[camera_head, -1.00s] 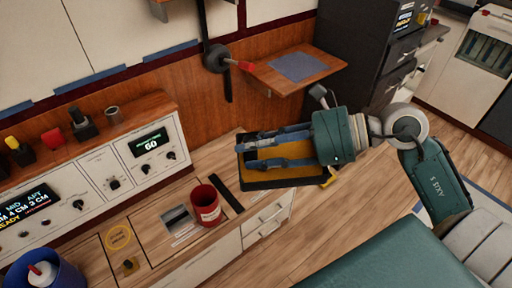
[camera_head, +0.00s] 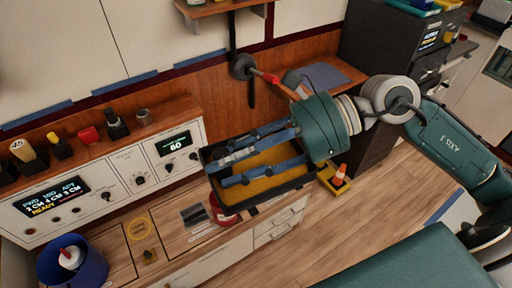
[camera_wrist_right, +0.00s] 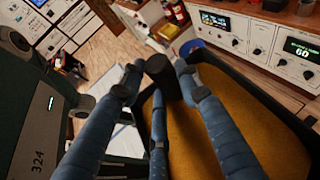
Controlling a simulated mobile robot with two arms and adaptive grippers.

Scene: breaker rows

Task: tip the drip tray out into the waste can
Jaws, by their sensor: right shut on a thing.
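The drip tray (camera_head: 265,188) is a black, shallow, rectangular tray with an amber-yellow inside. My right gripper (camera_head: 227,171) is shut on it, its blue fingers reaching across the tray. The tray is held above the counter's right part, with its open side toward the head camera. In the right wrist view the tray's yellow inside (camera_wrist_right: 240,130) fills the lower right, and a dark cylinder sits between the fingertips. The red can (camera_head: 222,218) stands on the counter below, mostly hidden by the tray; I cannot tell if it is the waste can. My left gripper is out of view.
A blue bin (camera_head: 72,262) holding a white item with a red top is at the lower left. The instrument panel (camera_head: 100,195) runs along the counter's back. An orange cone (camera_head: 340,175) is right of the tray. Open floor (camera_head: 350,220) lies right of the counter.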

